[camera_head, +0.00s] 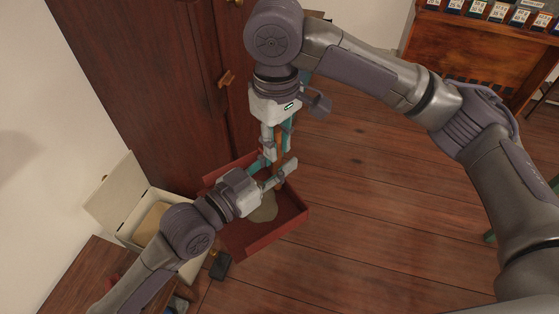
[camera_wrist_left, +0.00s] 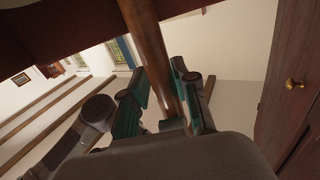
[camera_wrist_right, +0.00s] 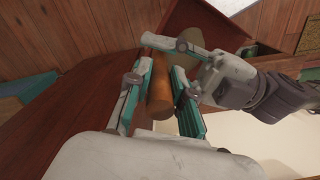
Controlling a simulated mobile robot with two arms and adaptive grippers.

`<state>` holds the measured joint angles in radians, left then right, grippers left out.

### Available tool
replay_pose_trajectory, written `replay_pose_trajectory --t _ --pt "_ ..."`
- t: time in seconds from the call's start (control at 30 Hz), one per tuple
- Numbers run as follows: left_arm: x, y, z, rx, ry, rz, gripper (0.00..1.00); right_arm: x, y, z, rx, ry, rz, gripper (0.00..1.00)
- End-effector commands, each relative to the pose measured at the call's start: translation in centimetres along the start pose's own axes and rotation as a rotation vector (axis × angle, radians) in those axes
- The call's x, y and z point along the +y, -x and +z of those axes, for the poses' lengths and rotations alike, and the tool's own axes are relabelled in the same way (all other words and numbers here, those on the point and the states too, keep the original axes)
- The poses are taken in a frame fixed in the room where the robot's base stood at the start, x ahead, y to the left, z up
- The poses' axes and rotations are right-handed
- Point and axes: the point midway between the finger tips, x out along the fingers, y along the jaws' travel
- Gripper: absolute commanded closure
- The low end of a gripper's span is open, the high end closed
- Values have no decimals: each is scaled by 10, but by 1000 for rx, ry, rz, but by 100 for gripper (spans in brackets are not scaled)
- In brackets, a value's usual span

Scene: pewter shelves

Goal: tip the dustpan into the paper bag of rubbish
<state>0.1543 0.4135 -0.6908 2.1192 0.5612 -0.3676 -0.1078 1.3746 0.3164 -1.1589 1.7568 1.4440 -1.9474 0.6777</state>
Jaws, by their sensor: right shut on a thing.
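A brown wooden handle (camera_wrist_right: 160,95) stands between the fingers of my right gripper (camera_wrist_right: 155,95), which is shut on it. The gripper also shows above the red tray in the head view (camera_head: 277,145). My left gripper (camera_head: 272,172) is close below it, its fingers spread either side of the handle, which also shows in the left wrist view (camera_wrist_left: 150,45). A shallow red tray (camera_head: 285,229) lies below both grippers, with an olive-beige rounded thing (camera_head: 265,209) in it. I cannot tell which piece is the dustpan or the paper bag; the arms hide much.
An open cream box (camera_head: 115,205) with a tan thing inside stands left of the tray. A small dark object (camera_head: 220,265) lies below the tray. A dark red cabinet (camera_head: 145,90) rises behind. The wooden floor (camera_head: 390,220) to the right is clear.

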Motion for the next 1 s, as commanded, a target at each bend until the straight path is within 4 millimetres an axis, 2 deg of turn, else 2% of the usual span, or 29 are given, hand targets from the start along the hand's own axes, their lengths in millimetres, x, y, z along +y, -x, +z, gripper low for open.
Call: replay_pose_trajectory --t 0.03,0.1,0.27,0.3,0.47,0.8,0.87,1.0 --pt "1 0 0 0 1 3 87 0 1 -1 5 -1 0 100" --pt "2 0 0 1 2 4 98 0 1 -1 6 -1 0 100" --pt "4 0 -1 2 3 7 100 0 1 -2 9 -3 0 100" --pt "4 0 -2 5 3 7 100 0 1 -2 10 -3 0 75" --pt "3 0 -2 4 2 6 100 0 1 -2 8 -2 -1 49" --pt "2 0 -2 4 1 3 100 0 3 -1 5 -1 0 49" --pt "1 0 -2 3 1 3 100 0 8 -1 6 -1 1 49" --pt "1 0 -2 3 0 2 100 0 30 -2 8 -1 1 49"
